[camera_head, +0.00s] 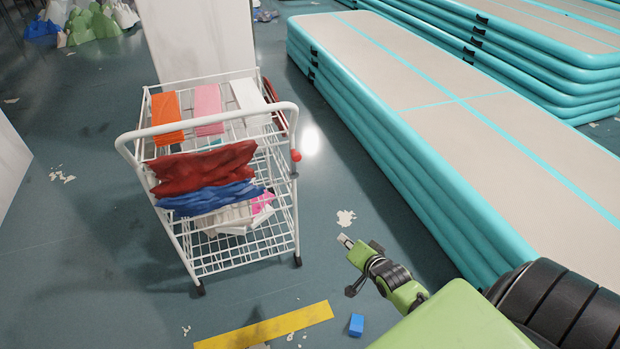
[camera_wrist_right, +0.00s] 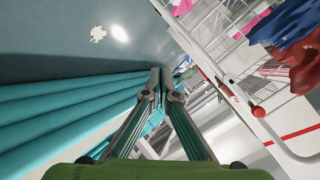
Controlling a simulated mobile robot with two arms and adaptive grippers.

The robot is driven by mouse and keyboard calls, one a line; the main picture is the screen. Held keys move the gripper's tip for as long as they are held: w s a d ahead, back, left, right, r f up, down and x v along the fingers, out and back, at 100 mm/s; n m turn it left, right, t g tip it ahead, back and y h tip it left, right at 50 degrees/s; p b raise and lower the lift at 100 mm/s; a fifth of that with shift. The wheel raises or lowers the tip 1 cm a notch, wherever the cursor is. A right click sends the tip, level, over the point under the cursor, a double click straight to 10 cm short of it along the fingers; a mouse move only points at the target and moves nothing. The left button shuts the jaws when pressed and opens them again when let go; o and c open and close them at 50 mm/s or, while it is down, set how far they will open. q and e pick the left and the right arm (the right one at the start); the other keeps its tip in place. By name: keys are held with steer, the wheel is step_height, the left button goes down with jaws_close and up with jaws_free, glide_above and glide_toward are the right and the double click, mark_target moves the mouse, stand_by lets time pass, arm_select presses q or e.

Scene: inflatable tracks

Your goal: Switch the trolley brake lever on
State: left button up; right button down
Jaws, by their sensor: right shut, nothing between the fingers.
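The white wire trolley (camera_head: 215,268) stands left of centre in the head view, with a curved white push handle. The brake lever (camera_head: 295,155) has a red knob and sits on the trolley's right side near the handle. In the right wrist view the red knob (camera_wrist_right: 258,111) shows right of the fingers. My right gripper (camera_head: 344,241) is right of the trolley, lower than the knob in the picture and apart from it. Its fingertips (camera_wrist_right: 161,72) are together with nothing between them. My left gripper is not in view.
Stacked teal inflatable tracks (camera_head: 400,155) fill the right side. The trolley carries red cloth (camera_head: 205,167), blue cloth (camera_head: 210,198) and coloured boards. A blue block (camera_head: 356,325) and a yellow strip (camera_head: 265,328) lie on the floor. A white panel (camera_head: 200,40) stands behind the trolley.

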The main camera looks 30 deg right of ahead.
arm_select(q)
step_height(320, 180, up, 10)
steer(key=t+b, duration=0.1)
steer(key=b, duration=0.5)
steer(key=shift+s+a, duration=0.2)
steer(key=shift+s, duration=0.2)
arm_select(e)
steer(key=w+d+r+m+t, duration=0.1)
steer(key=w+r+m+t, duration=0.1)
steer(key=r, duration=0.8)
steer(key=w+r+m+t, duration=0.3)
steer(key=w+r, duration=0.1)
steer(key=r, duration=0.6)
steer(key=shift+w+d+r+t, duration=0.15)
steer(key=shift+d+r+t, duration=0.05)
steer(key=shift+d+t, duration=0.2)
steer(key=shift+w, duration=0.1)
